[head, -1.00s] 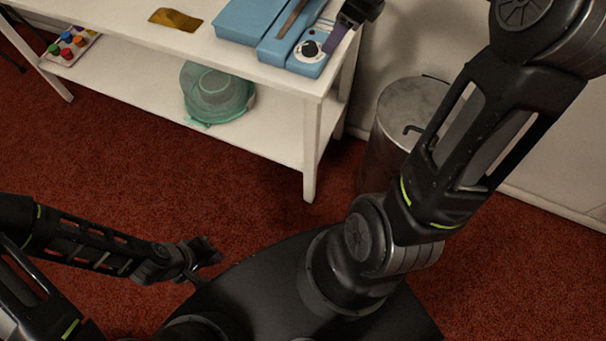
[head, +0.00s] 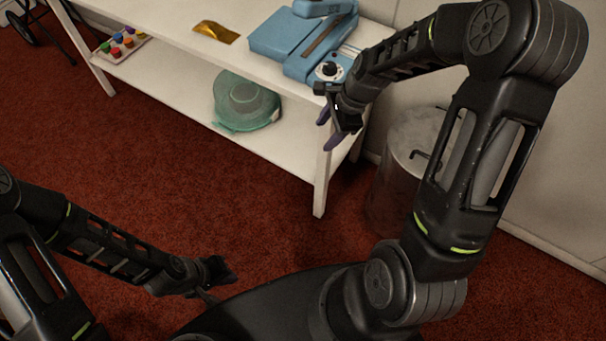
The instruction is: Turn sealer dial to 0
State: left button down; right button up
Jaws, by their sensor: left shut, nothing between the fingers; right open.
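The blue sealer (head: 283,38) sits on the white table's top near its right end. Its dial (head: 329,70) is a black knob on a white round plate at the sealer's near end; the pointer and markings are too small to read. My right gripper (head: 327,128), with purple finger pads, is open and empty. It is in front of the table's right front corner, just below the dial in the picture and apart from the knob. My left gripper (head: 224,278) is shut and empty, low over the floor near my base.
The white table (head: 180,45) has a gold packet (head: 216,32) on top. Its lower shelf holds a teal translucent container (head: 243,103) and a tray of colored pots (head: 122,43). A grey metal bin (head: 388,190) stands right of the table. Red carpet in front is clear.

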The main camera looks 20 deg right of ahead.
jog(key=s+a+f+n+p, duration=0.2)
jog(key=s+a+f+n, duration=0.3)
jog(key=a+f+n, duration=0.2)
jog(key=shift+s+a+f+g+p, duration=0.2)
jog(key=shift+a+f+g+p, duration=0.15)
jog(key=shift+a, duration=0.8)
jog(key=s+a+f+n, duration=0.3)
jog(key=s+a+n, duration=0.2)
jog(key=s+a, duration=0.1)
jog(key=s+a+f+n+g+y, duration=0.1)
jog(key=s+a+f+n, duration=0.3)
jog(key=s, duration=0.4)
jog(key=shift+s+a+f+n, duration=0.2)
jog(key=shift+a+f+n, duration=0.1)
jog(key=shift+a+n, duration=0.65)
jog(key=shift+d, duration=0.1)
